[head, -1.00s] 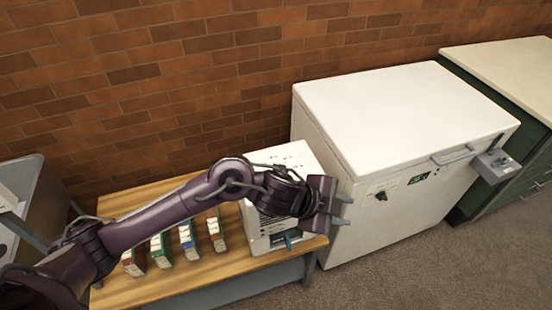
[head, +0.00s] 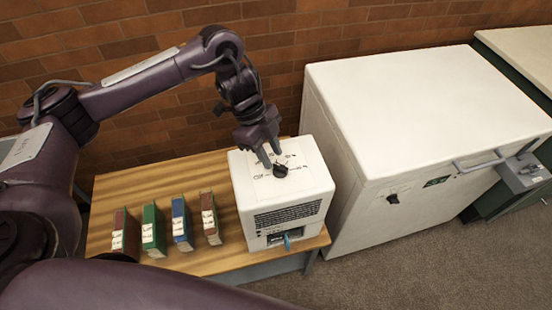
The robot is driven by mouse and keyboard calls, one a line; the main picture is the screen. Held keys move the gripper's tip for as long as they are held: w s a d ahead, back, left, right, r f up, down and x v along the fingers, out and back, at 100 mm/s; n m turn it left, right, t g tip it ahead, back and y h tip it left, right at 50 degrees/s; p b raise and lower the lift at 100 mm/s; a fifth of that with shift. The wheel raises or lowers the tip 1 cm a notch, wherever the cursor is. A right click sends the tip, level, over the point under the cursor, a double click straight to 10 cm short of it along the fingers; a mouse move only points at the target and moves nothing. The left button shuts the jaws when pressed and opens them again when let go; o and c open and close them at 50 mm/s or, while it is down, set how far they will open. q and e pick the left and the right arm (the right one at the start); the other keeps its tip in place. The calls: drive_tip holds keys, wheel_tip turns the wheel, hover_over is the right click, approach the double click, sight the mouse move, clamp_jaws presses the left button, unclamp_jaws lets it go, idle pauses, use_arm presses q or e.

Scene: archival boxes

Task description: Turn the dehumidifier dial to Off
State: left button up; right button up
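The dehumidifier (head: 288,205) is a white box with a front grille, standing on the right end of the wooden bench. Its black dial (head: 281,171) sits on the top face, with printed markings around it. The marking to the left of the dial looks like "Off", but the print is small. My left gripper (head: 272,158) points down just above and behind the dial, its two fingers apart. I cannot tell whether a fingertip touches the dial. My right gripper is not in view; a dark purple arm link of mine crosses the bottom left.
Several small box files, including a green one (head: 153,229) and a blue one (head: 182,224), stand in a row on the wooden bench (head: 215,260). A large white chest (head: 420,110) stands close on the right. A brick wall is behind.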

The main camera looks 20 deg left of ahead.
sight(278, 165)
use_arm(q)
drive_tip(key=f, duration=0.2)
drive_tip(key=shift+w+d+f, duration=0.25)
drive_tip(key=shift+d+f, duration=0.1)
drive_tip(key=shift+d, duration=0.05)
drive_tip(key=shift+d+f, duration=0.25)
drive_tip(key=shift+f, duration=0.1)
drive_tip(key=shift+w, duration=0.1)
drive_tip(key=c, duration=0.5)
clamp_jaws()
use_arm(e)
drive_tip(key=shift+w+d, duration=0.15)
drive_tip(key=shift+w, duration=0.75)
